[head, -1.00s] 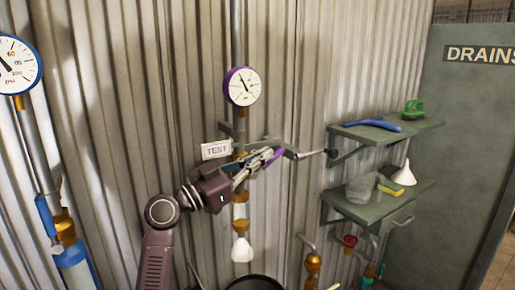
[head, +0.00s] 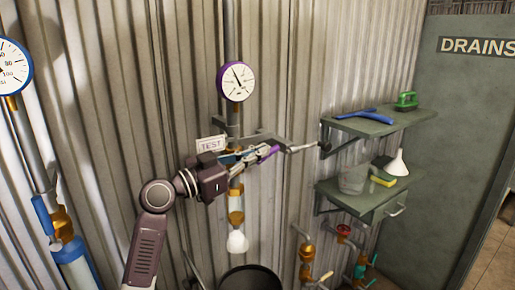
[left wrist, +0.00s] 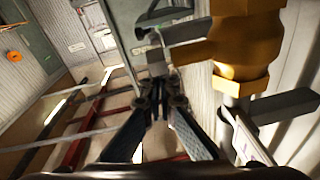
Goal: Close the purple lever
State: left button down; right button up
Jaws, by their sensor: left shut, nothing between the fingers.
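The purple lever (head: 268,152) sticks out to the right from the brass valve pipe under the purple-rimmed gauge (head: 236,81), beside the TEST sign (head: 211,144). My left gripper (head: 260,151) is at the lever, shut and empty, its fingers partly covering it. I cannot tell whether they touch. In the left wrist view the shut fingertips (left wrist: 160,82) are left of a brass valve body (left wrist: 240,48); purple is not clear there. My right gripper is not in view.
A grey pipe arm (head: 300,148) runs right of the lever. Two green shelves (head: 385,122) hold tools, a funnel and a container. A black bucket (head: 250,280) stands below. A blue-rimmed gauge (head: 12,70) and pipe are at the left.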

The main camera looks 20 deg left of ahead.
pick_arm(q)
jog(key=p, duration=0.1)
jog(key=g+y+p, duration=0.1)
jog(key=shift+w+d+p, duration=0.15)
jog(key=shift+w+p, duration=0.1)
jog(key=shift+p, duration=0.1)
jog(key=shift+f+g, duration=0.15)
jog(key=shift+g, duration=0.25)
jog(key=shift+w+d+f+g+y+p, duration=0.1)
jog(key=shift+f+g+y+p, duration=0.1)
jog(key=shift+g+y+p, duration=0.15)
jog(key=shift+f, duration=0.3)
jog(key=shift+w+d+f, duration=0.1)
jog(key=shift+w+f, duration=0.05)
jog(key=shift+d, duration=0.1)
